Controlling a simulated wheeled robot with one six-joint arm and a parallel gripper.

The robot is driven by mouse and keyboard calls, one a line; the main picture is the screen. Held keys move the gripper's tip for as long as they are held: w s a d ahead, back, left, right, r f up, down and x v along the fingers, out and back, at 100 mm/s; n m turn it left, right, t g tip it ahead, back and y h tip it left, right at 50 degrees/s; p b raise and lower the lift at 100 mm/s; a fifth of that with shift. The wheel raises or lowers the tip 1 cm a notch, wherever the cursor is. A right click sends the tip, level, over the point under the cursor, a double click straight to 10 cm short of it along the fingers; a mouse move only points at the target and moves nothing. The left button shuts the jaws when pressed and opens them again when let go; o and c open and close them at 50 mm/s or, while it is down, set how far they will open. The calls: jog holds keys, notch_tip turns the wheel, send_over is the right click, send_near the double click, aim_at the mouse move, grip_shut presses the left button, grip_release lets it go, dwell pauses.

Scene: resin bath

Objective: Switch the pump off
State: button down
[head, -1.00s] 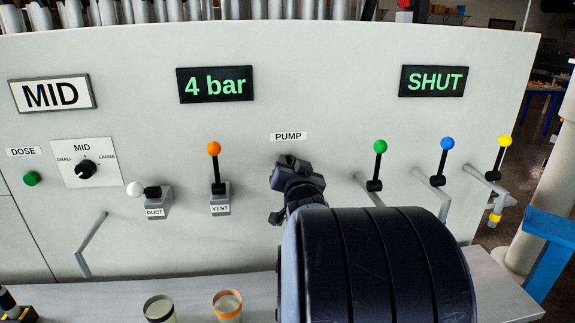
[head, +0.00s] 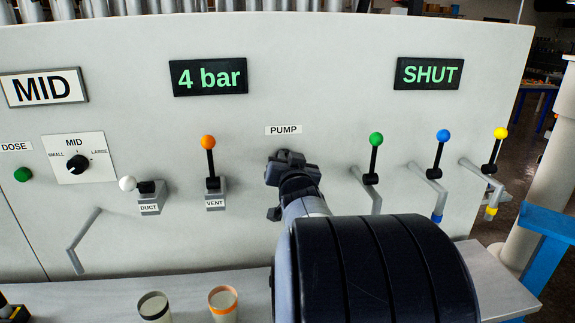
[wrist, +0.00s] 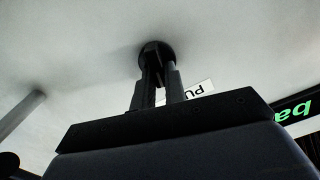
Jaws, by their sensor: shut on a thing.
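The white PUMP label (head: 283,130) is on the pale panel, and my gripper (head: 292,168) is at the panel just below it. In the wrist view a round black knob (wrist: 154,48) sits on the panel beside the upside-down PUMP label (wrist: 187,92). My gripper's two fingers (wrist: 158,72) are shut on this knob. In the head view my own gripper and arm hide the knob, and its turned position cannot be read in either view. The display above the label reads 4 bar (head: 208,77).
Left of my gripper are the orange-topped VENT lever (head: 208,160) and white-tipped DUCT lever (head: 135,185). Right are green (head: 376,140), blue (head: 442,137) and yellow (head: 500,134) levers. A SHUT display (head: 428,73) is above. Two cups (head: 222,302) (head: 156,306) stand on the ledge below.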

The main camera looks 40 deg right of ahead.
jog(key=shift+w+a+n+b, duration=0.1)
jog(key=shift+a+n+b, duration=0.05)
jog(key=shift+n+b, duration=1.3)
jog(key=c, duration=1.5)
grip_release()
jog(key=shift+o, duration=0.2)
